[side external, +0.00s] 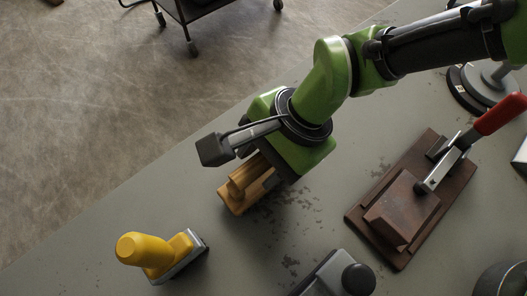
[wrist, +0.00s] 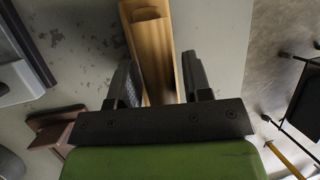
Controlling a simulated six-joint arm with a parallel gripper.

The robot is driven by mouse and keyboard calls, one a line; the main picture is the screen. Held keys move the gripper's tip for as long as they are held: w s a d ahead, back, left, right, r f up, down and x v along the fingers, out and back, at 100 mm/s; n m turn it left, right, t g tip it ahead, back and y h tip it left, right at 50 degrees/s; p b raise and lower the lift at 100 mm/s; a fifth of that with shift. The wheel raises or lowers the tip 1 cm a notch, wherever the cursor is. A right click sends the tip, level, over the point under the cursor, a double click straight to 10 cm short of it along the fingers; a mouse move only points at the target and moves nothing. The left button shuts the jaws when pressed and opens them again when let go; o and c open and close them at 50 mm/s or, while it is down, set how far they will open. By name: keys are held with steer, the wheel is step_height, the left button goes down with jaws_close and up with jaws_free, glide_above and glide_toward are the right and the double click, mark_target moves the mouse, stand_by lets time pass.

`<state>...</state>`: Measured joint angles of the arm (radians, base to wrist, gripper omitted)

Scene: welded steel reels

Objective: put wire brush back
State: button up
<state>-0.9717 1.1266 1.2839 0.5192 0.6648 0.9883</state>
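A light wooden piece with a raised handle-like bar, which looks like the wire brush (side external: 236,196), is on the grey table beneath my gripper in the side view. In the wrist view the wooden piece (wrist: 149,40) runs up and down the picture between my fingers. My gripper (wrist: 160,80) is open, with one finger on each side of the wood and a clear gap at the right finger. In the side view my gripper (side external: 262,168) hides part of the wood. No bristles show, and I cannot tell whether a finger touches the wood.
A yellow-handled tool with a grey base (side external: 150,252) stands at the lower left. A brown block with a red-handled toggle clamp (side external: 402,212) lies to the right. A grey object with a black knob (side external: 335,277) is at the bottom. Dark flakes are scattered on the table (side external: 215,150).

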steer(key=shift+o, duration=0.5)
steer(key=shift+r, duration=0.15)
steer(key=shift+w+d+r, duration=0.1)
steer(key=shift+r, duration=0.2)
steer(key=v, duration=1.1)
steer(key=shift+d+r, duration=0.15)
